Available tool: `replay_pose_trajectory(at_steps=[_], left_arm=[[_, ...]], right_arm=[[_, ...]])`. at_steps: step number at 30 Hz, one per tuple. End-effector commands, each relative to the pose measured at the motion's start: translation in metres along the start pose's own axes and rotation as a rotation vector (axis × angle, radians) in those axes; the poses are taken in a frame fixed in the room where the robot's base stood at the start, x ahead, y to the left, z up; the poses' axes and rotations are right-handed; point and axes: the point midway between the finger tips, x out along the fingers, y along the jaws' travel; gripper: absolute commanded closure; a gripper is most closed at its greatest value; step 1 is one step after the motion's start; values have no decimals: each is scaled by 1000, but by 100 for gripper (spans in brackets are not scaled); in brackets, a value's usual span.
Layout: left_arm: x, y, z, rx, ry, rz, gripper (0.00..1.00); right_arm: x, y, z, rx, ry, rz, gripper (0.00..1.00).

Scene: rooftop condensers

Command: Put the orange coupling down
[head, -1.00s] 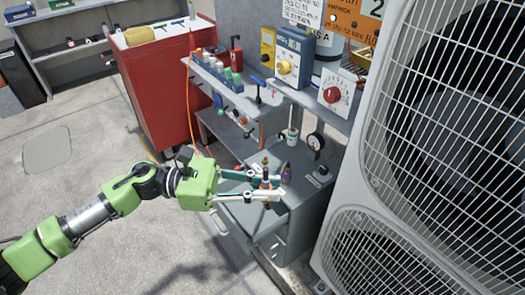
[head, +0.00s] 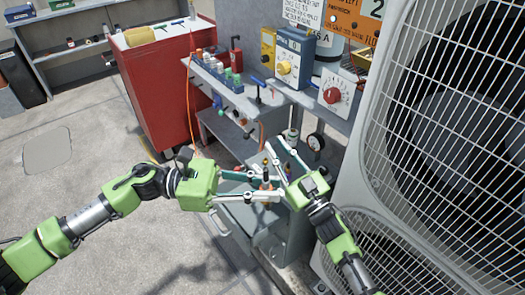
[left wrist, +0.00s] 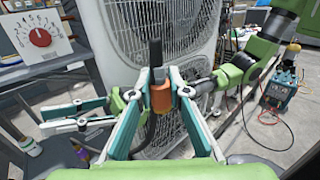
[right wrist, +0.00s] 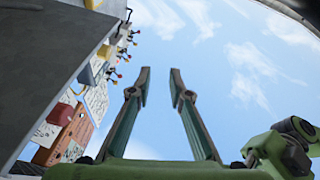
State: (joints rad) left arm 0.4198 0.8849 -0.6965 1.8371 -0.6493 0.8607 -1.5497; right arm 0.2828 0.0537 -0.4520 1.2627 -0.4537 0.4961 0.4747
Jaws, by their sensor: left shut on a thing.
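The orange coupling (left wrist: 160,96) is between my left gripper's fingertips in the left wrist view. A dark rod stands up from it. My left gripper (head: 268,185) is shut on it over the grey cabinet (head: 268,238) in the head view; whether the coupling touches the cabinet top cannot be told. My right gripper (head: 276,158) is just above and to the right of my left one in the head view, its fingers pointing up-left. Its fingertips (right wrist: 160,82) are apart with only sky between them in the right wrist view. The right gripper hides part of the cabinet top.
A large condenser with fan grilles (head: 440,110) stands close on the right. A red tool cabinet (head: 160,90) stands behind left. The floor at left is clear.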

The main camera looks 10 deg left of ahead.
Motion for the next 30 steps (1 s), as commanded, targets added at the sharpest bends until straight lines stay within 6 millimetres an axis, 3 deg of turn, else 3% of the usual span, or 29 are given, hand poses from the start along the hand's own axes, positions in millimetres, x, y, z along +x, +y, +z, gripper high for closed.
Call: replay_pose_trajectory(at_steps=[1,4,8,13,18,21,24,27,30], left_arm=[[0,0,0,0,0,0,100],[0,0,0,0,-1,0,100],[0,0,0,0,0,0,100],[0,0,0,0,-1,0,100],[0,0,0,0,-1,0,100],[0,0,0,0,-1,0,100],[0,0,0,0,-1,0,100],[0,0,0,0,-1,0,100],[0,0,0,0,-1,0,100]], right_arm=[[17,5,-29,-38,54,-27,81],[43,4,-83,-101,160,-92,81],[67,-16,-154,-168,302,-212,81],[76,-69,-241,-248,483,-434,81],[58,-138,-313,-354,631,-732,81],[34,-183,-344,-447,689,-955,81],[-2,-226,-358,-578,700,-1214,81],[-38,-253,-352,-734,645,-1464,81],[-69,-261,-335,-915,522,-1685,81]])
